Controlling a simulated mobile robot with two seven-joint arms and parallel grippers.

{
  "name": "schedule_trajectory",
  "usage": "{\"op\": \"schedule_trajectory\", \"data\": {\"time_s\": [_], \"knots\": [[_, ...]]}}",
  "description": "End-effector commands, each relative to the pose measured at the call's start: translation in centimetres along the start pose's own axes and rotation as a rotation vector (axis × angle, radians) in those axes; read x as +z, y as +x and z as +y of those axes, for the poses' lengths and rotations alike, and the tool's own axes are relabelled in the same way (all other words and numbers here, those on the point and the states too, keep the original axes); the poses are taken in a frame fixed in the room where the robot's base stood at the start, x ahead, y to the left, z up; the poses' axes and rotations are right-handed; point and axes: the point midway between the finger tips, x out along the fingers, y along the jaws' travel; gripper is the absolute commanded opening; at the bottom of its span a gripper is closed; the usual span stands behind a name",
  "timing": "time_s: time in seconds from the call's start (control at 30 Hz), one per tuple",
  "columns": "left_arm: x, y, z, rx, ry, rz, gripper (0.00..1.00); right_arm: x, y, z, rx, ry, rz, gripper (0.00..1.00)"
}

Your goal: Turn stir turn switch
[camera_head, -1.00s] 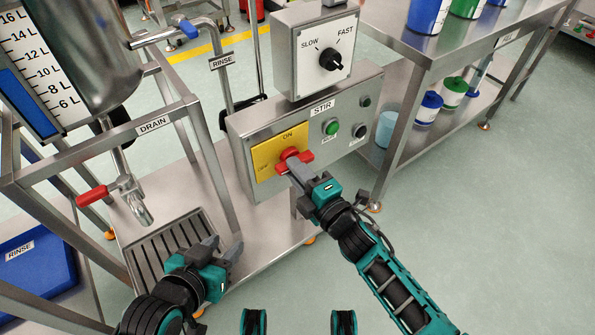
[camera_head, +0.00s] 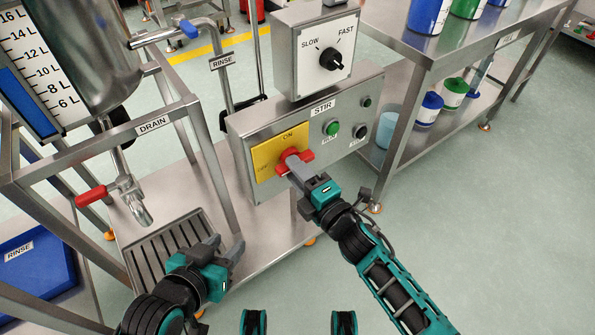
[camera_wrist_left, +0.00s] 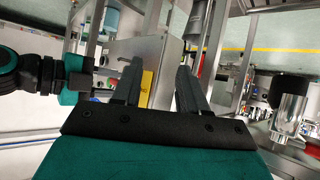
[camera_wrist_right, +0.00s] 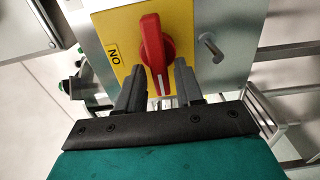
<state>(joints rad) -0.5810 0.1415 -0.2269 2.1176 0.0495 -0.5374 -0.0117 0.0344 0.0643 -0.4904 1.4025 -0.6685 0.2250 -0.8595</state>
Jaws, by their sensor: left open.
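A red rotary switch handle (camera_head: 295,161) sits on a yellow plate (camera_head: 266,158) on the front of the grey STIR box (camera_head: 238,127). In the right wrist view the red handle (camera_wrist_right: 151,45) has its white-marked end pointing down, and the ON label is at the left. My right gripper (camera_head: 298,173) is at the handle. Its fingers (camera_wrist_right: 157,85) are apart, one on each side of the handle's lower end; contact cannot be told.
The STIR box also has a green button (camera_head: 332,128) and a black button (camera_head: 360,132). A SLOW/FAST dial (camera_head: 331,59) is above it. A red-handled drain valve (camera_head: 91,197) hangs at the left. A shelf (camera_head: 400,120) with containers stands at the right; the floor there is clear.

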Motion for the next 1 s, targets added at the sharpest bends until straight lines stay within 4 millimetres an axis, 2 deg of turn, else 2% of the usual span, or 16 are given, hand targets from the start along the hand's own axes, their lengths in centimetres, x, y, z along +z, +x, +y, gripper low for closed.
{"op": "schedule_trajectory", "data": {"time_s": [0.1,0.33,0.47,0.8,1.0], "knots": [[0.0,0.0,0.0,0.000,0.000,0.001,0.43,0.0,0.0,0.0,0.000,0.001,0.000,0.45],[-0.1,0.0,-0.1,-0.001,0.001,0.001,0.43,0.0,-0.1,0.0,0.000,0.003,0.000,0.45],[-0.3,-0.2,-0.1,-0.002,0.001,0.001,0.43,0.0,-1.3,0.0,-0.002,0.004,-0.001,0.45],[-1.1,-0.8,-0.5,-0.014,0.008,0.008,0.43,0.0,-8.4,0.1,-0.004,0.002,-0.001,0.45],[-0.6,-0.9,-0.7,-0.017,0.009,-0.001,0.43,0.0,-11.6,0.0,-0.002,0.004,-0.001,0.45]]}}
